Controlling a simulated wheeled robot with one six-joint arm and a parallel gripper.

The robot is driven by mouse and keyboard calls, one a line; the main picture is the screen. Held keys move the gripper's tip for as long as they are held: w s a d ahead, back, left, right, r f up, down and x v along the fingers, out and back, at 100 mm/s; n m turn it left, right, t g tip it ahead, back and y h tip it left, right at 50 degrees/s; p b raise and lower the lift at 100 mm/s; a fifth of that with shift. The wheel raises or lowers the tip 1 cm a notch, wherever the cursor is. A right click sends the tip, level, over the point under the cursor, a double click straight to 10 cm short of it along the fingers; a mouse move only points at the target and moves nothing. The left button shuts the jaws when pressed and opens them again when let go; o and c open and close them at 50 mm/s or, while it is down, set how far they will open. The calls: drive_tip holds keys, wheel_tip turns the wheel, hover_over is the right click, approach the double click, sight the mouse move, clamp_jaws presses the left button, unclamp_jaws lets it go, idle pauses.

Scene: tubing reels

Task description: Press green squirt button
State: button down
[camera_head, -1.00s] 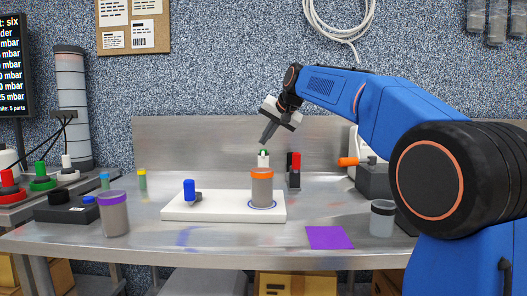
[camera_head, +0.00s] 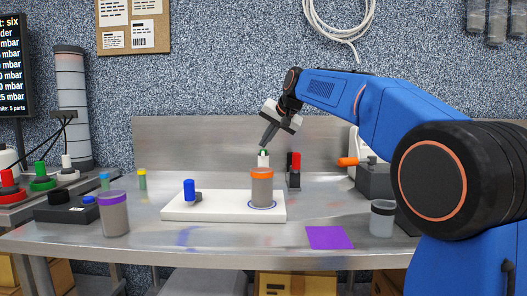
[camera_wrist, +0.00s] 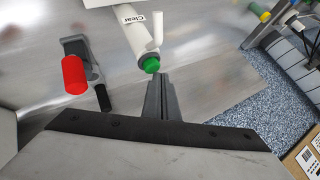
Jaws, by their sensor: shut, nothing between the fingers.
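The green squirt button (camera_head: 263,152) is a small green cap on top of a white bottle (camera_head: 263,161) behind the orange-lidded jar. In the wrist view the green button (camera_wrist: 151,65) sits at the end of the white bottle (camera_wrist: 138,30), which is labelled "Clear" and has a short white spout. My gripper (camera_head: 263,145) is shut and empty, tilted, with its tips just above the button. In the wrist view my gripper's tips (camera_wrist: 162,76) show right beside the green button. I cannot tell whether they touch it.
A red-topped device (camera_head: 294,168) stands just right of the bottle. The orange-lidded jar (camera_head: 262,188) is on a white base (camera_head: 225,212) with a blue-knobbed part (camera_head: 190,190). A grey jar (camera_head: 382,218) and purple square (camera_head: 329,238) are at the right. The metal back panel (camera_head: 200,140) stands behind.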

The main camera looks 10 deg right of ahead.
drive_tip(key=shift+f, duration=0.9)
idle(0.9)
drive_tip(key=shift+r, duration=0.15)
drive_tip(key=shift+w+r, duration=0.15)
drive_tip(key=shift+r, duration=0.85)
drive_tip(key=shift+r, duration=0.15)
drive_tip(key=shift+r, duration=2.45)
